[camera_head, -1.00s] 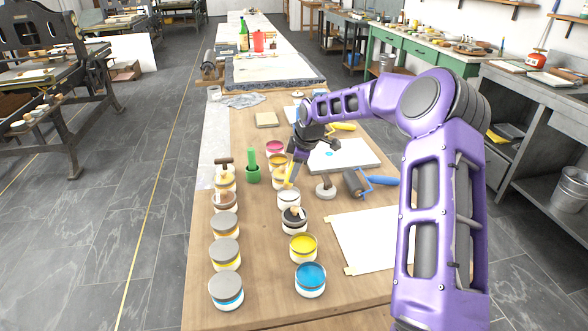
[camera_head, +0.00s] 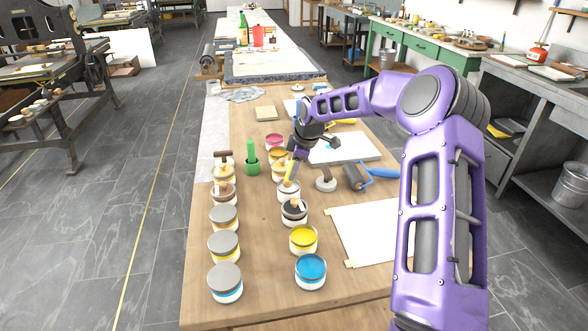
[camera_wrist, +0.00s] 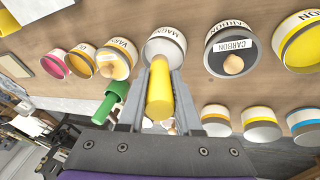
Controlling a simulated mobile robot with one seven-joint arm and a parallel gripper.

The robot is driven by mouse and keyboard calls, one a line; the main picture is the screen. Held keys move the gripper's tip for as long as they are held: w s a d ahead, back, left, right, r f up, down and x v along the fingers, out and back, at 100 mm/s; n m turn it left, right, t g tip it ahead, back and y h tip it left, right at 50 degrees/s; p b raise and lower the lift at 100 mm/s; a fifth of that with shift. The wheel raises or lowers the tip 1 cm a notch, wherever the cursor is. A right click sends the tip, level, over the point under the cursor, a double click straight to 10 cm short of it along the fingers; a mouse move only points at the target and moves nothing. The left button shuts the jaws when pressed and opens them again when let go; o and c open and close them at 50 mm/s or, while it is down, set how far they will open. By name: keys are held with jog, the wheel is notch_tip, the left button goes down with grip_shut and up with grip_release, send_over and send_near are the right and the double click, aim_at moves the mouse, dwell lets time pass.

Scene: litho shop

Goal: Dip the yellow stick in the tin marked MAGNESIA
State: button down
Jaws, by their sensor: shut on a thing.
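My gripper (camera_wrist: 160,88) is shut on the yellow stick (camera_wrist: 159,95), one finger on each side of it. In the head view the yellow stick (camera_head: 291,172) slants down to the mouth of a white tin (camera_head: 289,195). In the wrist view this tin (camera_wrist: 150,48) shows a label starting "MAGN", the rest cut off. The stick's far end overlaps the tin's open mouth; how deep it reaches is hard to tell.
Several tins form a row at left, including a grey-lidded one (camera_head: 225,280). A grey-based handled tool (camera_head: 326,184) and roller (camera_head: 356,177) lie right.

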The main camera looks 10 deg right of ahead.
jog(key=shift+f, duration=0.65)
dwell(1.4)
jog(key=shift+r+p, duration=2.5)
jog(key=shift+r, duration=1.05)
